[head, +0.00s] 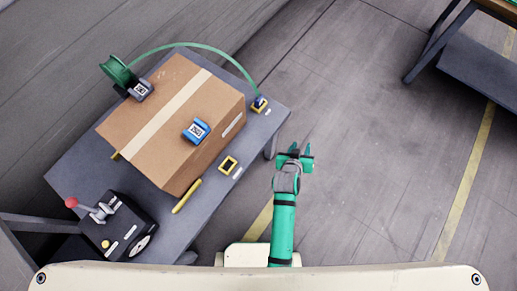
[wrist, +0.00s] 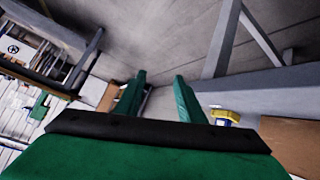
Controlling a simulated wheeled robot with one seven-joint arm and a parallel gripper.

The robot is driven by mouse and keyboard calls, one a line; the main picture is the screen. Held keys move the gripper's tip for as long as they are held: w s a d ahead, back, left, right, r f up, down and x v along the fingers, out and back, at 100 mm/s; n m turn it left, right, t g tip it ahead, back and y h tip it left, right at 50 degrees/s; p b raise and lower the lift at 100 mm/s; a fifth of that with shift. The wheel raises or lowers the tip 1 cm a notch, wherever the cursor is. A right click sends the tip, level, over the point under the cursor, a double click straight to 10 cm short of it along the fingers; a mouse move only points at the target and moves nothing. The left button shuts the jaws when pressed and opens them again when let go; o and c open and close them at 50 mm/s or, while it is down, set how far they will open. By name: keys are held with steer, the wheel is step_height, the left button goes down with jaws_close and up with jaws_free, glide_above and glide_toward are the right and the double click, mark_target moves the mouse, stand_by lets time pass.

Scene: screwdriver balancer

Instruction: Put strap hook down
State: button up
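The green strap (head: 215,53) runs from a green reel (head: 118,70) over the cardboard box to a small blue and yellow strap hook (head: 260,103). The hook sits at the table's right corner, on or in a yellow-edged holder; I cannot tell which. A blue and yellow piece, seemingly the hook, also shows in the wrist view (wrist: 226,117). My gripper (head: 294,150) is open and empty, off the table's right edge, apart from the hook. Its spread fingers also show in the wrist view (wrist: 160,78).
The cardboard box (head: 172,98) fills most of the grey table (head: 75,160), with a blue labelled device (head: 196,131) on it. A yellow-handled tool (head: 187,196) and a black lever unit (head: 118,228) are in front. Floor to the right is clear up to another table (head: 480,75).

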steer(key=s+a+r+n+t+y, duration=0.1)
steer(key=s+a+r+t+y, duration=0.1)
steer(key=s+a+r, duration=0.45)
steer(key=s+a+r+n+t+y, duration=0.1)
steer(key=s+a, duration=0.2)
steer(key=s, duration=0.7)
steer(key=s+a+r+t, duration=0.1)
steer(key=s+a+r, duration=0.2)
steer(key=r, duration=0.4)
steer(key=s+a+r+m+t+y, duration=0.1)
steer(key=s+a+r+t, duration=0.1)
steer(key=s+a+r, duration=0.2)
step_height(320, 180, up, 3)
steer(key=s, duration=0.2)
steer(key=shift+s, duration=0.3)
steer(key=shift+a, duration=0.2)
steer(key=shift+c, duration=0.5)
